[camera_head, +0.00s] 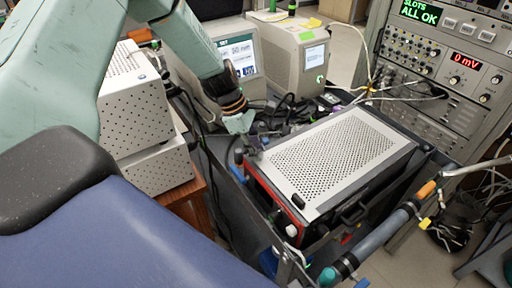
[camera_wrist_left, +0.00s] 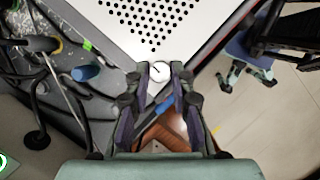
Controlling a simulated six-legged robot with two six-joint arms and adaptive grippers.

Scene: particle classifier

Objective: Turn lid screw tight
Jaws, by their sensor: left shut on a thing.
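The perforated silver lid (camera_head: 335,150) covers a black and red box on the cart. My left gripper (camera_head: 252,148) reaches down to the lid's far left corner and looks small and dark there. In the left wrist view the lid (camera_wrist_left: 205,30) fills the top, and a round white lid screw (camera_wrist_left: 159,71) with a slot line sits at its corner. The fingertips of my left gripper (camera_wrist_left: 158,77) are closed in on both sides of this screw. The screw's underside and thread are hidden.
White perforated boxes (camera_head: 135,100) stand at the left, and a monitor unit (camera_head: 240,55) stands behind. An instrument rack (camera_head: 440,75) reading "ALL OK" is at the right. Cables (camera_head: 290,110) lie behind the lid.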

